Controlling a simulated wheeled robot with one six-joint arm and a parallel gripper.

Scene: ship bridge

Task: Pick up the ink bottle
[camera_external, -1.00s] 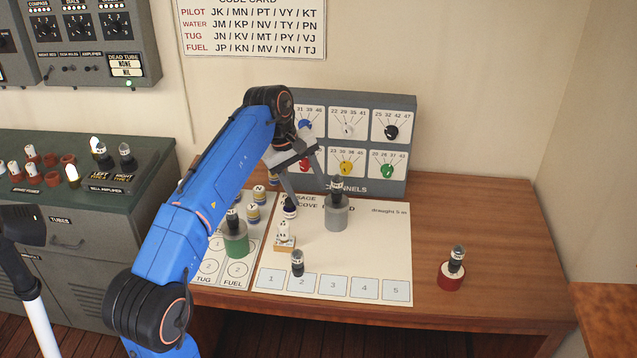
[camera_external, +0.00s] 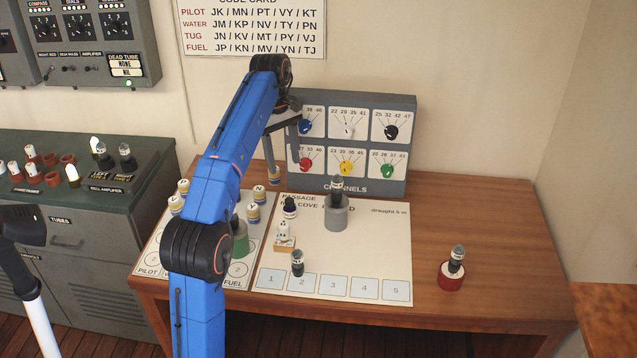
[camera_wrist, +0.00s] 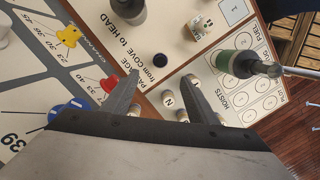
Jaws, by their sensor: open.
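The ink bottle appears to be the small dark-blue bottle (camera_external: 290,207) standing on the passage chart, left of the grey cylinder. In the wrist view a small dark round top (camera_wrist: 160,60), seen from above, appears to be the same bottle. My gripper (camera_external: 281,170) is open and empty, back and to the left of the bottle, by the channels panel. In the wrist view my gripper's two fingertips (camera_wrist: 162,80) are well apart, with the bottle just beyond the gap between them. Nothing is between the fingers.
A grey cylinder (camera_external: 337,214) holding a dark piece stands right of the bottle. Lettered pegs (camera_external: 253,213) and a green cylinder (camera_external: 238,247) are left. The channels panel (camera_external: 352,183) rises behind. The chart's right side is clear.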

